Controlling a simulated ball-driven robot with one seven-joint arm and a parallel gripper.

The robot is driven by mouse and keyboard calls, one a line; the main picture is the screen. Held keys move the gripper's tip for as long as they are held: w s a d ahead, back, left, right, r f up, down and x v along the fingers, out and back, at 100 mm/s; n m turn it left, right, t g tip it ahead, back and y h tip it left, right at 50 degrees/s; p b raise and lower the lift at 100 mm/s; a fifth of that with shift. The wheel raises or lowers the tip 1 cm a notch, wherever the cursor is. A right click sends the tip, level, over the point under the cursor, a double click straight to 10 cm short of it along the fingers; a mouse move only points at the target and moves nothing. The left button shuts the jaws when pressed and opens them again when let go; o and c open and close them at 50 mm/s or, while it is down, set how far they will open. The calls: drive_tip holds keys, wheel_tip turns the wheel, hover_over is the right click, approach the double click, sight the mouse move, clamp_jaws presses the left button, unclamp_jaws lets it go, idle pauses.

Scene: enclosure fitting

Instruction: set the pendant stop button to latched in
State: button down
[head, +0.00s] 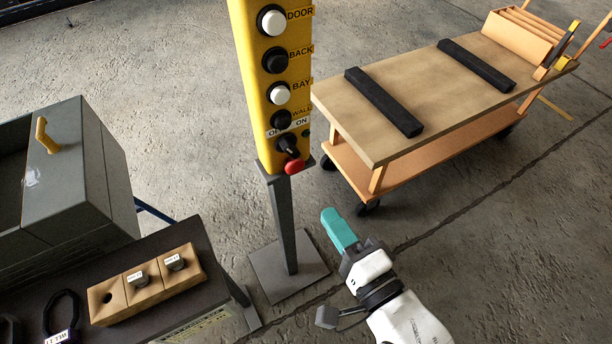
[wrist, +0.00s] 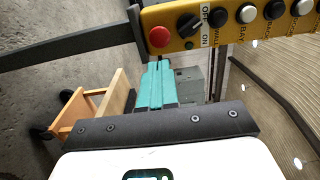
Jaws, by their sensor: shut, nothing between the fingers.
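The pendant (head: 262,85) is a yellow panel on a grey post, with a column of white and black buttons labelled DOOR, BACK, BAY and WALL. A black OFF/ON knob (head: 287,144) sits below them. The red stop button (head: 294,167) is at the bottom end; whether it is in or out I cannot tell. My gripper (head: 331,216) has teal fingers, shut and empty, below and to the right of the button in the head view. In the wrist view the fingertips (wrist: 159,66) point toward the red button (wrist: 159,37), with a gap in the picture.
A wooden-topped cart (head: 425,90) with black strips stands to the right of the pendant. At lower left a dark bench holds a wooden block (head: 146,285) with knobs, beside a grey cabinet (head: 75,175). Floor around the post base (head: 290,275) is clear.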

sight(298, 169)
drive_tip(key=p+x, duration=0.1)
drive_tip(key=x, duration=0.8)
drive_tip(key=shift+w+a, duration=0.25)
drive_tip(key=shift+w, duration=0.05)
drive_tip(key=shift+w+p, duration=0.1)
drive_tip(key=shift+p, duration=0.2)
